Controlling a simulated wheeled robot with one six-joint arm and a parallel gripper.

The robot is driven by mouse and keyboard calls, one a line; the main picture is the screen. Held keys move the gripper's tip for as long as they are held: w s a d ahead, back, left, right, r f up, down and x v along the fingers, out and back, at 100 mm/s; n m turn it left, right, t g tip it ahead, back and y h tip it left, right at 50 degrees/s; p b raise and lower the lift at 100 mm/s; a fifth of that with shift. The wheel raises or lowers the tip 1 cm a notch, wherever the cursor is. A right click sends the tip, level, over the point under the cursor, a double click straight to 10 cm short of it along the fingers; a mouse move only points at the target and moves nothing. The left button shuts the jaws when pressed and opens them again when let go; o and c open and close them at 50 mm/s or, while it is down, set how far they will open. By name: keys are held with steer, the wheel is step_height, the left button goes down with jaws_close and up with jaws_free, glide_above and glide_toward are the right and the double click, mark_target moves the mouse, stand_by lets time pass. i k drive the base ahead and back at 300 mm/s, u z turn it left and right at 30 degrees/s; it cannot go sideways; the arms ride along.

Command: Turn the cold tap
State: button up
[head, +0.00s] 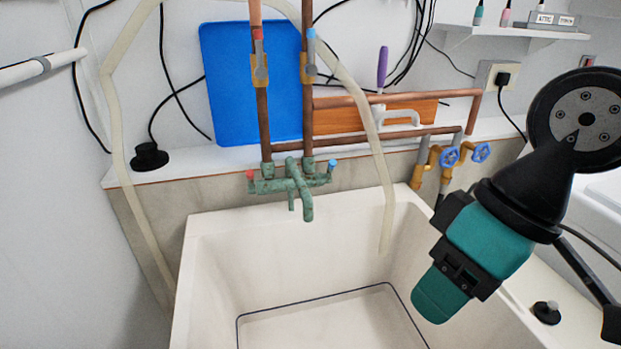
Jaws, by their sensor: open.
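The mixer tap (296,184) is green and weathered and sits on the sink's back edge, under two upright copper pipes. Its small blue-marked handle (331,168), the cold tap, is at its right end. Its red-marked handle (251,177) is at its left end. The spout hangs over the sink (210,224). A teal and black part, seemingly of my arm, is at the right, well apart from the tap. No gripper fingers show in the head view.
The copper pipes carry a red-topped valve (260,62) and a blue-topped valve (309,58). Two blue wheel valves (450,157) (481,152) are right of the tap. A pale hose (371,120) loops down into the sink. A blue board (235,85) leans behind the pipes.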

mark_target(327, 177)
steer(key=u, duration=0.9)
steer(key=k, duration=0.65)
steer(key=z, duration=0.55)
steer(key=i, duration=0.3)
